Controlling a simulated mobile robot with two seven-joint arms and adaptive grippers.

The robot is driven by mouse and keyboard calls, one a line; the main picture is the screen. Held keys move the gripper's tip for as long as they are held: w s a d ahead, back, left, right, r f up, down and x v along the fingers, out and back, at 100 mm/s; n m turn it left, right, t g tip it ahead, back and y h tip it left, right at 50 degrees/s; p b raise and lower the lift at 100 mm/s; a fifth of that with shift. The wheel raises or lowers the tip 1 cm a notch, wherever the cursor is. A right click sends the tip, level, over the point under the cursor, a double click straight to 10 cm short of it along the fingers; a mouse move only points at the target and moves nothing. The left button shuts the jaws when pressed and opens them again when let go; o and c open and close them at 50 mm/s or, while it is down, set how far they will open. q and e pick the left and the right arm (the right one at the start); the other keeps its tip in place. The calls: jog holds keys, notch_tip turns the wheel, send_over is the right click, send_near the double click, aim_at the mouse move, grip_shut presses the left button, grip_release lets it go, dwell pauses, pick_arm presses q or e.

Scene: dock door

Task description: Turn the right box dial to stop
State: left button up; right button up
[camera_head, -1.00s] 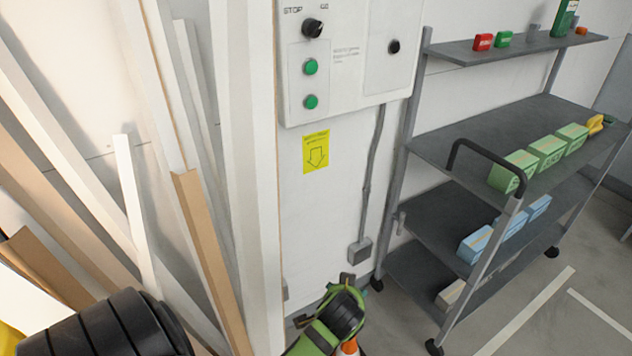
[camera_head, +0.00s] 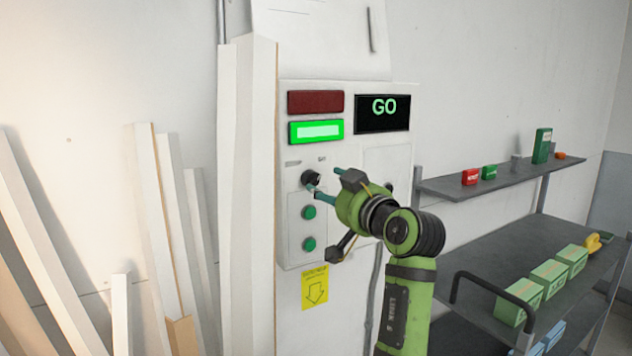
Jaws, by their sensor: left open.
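The control box (camera_head: 400,98) is a pale wall box. Its black dial (camera_head: 311,177) sits below two small labels, with two green buttons (camera_head: 309,212) under it. The display (camera_head: 382,113) reads GO. The green lamp (camera_head: 316,132) is lit and the red lamp (camera_head: 315,102) above it is dark. My left gripper (camera_head: 325,181) is open in front of the box, its teal fingertips close to the right of the dial. I cannot tell whether they touch it. The gripper partly hides a second black knob (camera_head: 389,187) on the right. My right gripper is out of view.
A grey shelf cart (camera_head: 470,240) with green boxes (camera_head: 550,275) stands to the right. A yellow arrow label (camera_head: 315,288) is below the box.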

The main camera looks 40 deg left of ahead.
aim_at(316, 180)
pick_arm(q)
jog(key=p+x, duration=0.3)
jog(key=x, duration=0.3)
jog(key=shift+a+r+p, duration=0.1)
jog(key=shift+p, duration=0.25)
jog(key=shift+w+a, duration=0.1)
jog(key=shift+a, duration=0.2)
jog(key=shift+d, duration=0.1)
jog(key=c, duration=1.1)
